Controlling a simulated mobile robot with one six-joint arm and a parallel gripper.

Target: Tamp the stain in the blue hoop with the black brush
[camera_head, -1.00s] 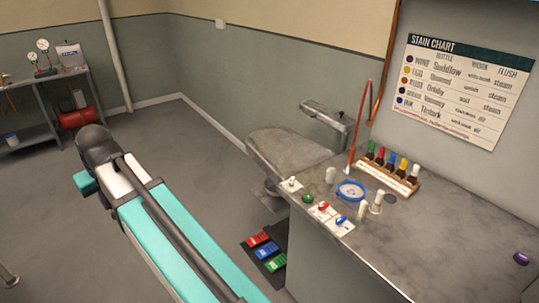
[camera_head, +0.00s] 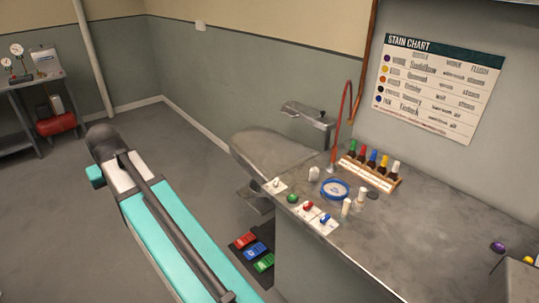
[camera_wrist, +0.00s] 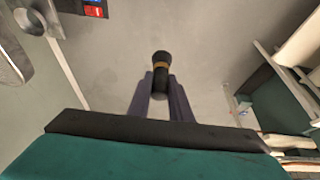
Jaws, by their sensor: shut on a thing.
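The blue hoop (camera_head: 335,189) lies on the grey worktop in the head view, among small bottles and switches. The stain inside it is too small to make out. In the wrist view my gripper (camera_wrist: 160,84) is shut on the black brush (camera_wrist: 161,62), a short dark cylinder with a tan band, held between the two dark fingers. Bare grey floor lies behind the brush in that view. The hoop does not show in the wrist view. My fingers and the brush cannot be made out in the head view.
A rack of coloured-cap bottles (camera_head: 370,173) stands behind the hoop. White bottles (camera_head: 361,198) stand just right of it, and a red upright wand (camera_head: 334,150) rises behind. Switches (camera_head: 315,214) line the front edge. Coloured pedals (camera_head: 256,251) lie on the floor. The worktop's right part is mostly clear.

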